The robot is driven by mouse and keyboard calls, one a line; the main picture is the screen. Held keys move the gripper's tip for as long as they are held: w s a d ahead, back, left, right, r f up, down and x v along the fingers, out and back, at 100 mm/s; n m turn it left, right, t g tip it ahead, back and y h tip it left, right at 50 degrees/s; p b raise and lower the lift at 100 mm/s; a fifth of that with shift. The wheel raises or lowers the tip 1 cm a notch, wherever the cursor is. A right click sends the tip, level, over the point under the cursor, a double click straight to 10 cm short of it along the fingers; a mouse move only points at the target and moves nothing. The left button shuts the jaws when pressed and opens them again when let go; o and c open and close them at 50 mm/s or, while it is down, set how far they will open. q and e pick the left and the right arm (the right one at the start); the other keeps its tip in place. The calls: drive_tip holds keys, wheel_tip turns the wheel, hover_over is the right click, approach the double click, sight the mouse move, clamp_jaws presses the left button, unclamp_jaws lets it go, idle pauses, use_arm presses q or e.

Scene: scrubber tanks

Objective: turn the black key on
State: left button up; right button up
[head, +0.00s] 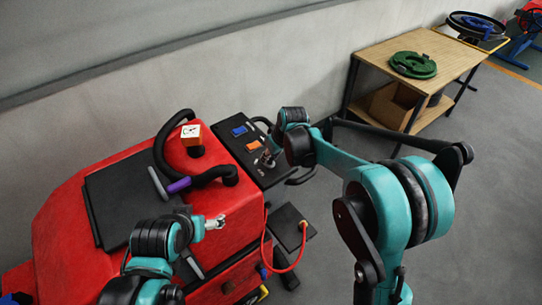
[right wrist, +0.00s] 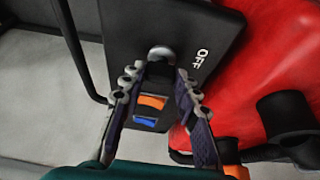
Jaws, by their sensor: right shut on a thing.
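The black key (right wrist: 160,70) shows in the right wrist view, in front of a round silver lock (right wrist: 161,52) on the black control panel (right wrist: 120,30). A white "OFF" label (right wrist: 201,59) is printed to the right of the lock. My right gripper (right wrist: 160,84) has its fingers on both sides of the key and is shut on it. In the head view my right gripper (head: 268,157) is at the panel (head: 236,150), and the key is too small to make out. My left gripper (head: 215,222) hangs over the red machine, apart from the panel; its jaws are unclear.
The red scrubber (head: 70,240) carries the panel, with a blue switch (head: 239,131) and an orange switch (head: 254,146). A black hose (head: 160,150) and a white cube (head: 191,134) are left of the panel. A wooden table (head: 440,50) stands at the back right.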

drive_tip(key=m+h, duration=0.1)
drive_tip(key=m, duration=0.2)
drive_tip(key=shift+s+a+t+b, duration=0.1)
drive_tip(key=shift+a+t+b, duration=0.05)
drive_tip(key=shift+t+b, duration=0.2)
drive_tip(key=m+h, duration=0.1)
drive_tip(key=m, duration=0.2)
drive_tip(key=shift+a+m+b, duration=0.1)
drive_tip(key=shift+m+b, duration=0.2)
drive_tip(key=shift+b, duration=0.05)
drive_tip(key=m+h, duration=0.2)
drive_tip(key=m, duration=0.3)
drive_tip(key=shift+b, duration=0.3)
drive_tip(key=shift+m, duration=0.3)
drive_tip(key=o, duration=1.2)
drive_tip(key=shift+c, duration=0.2)
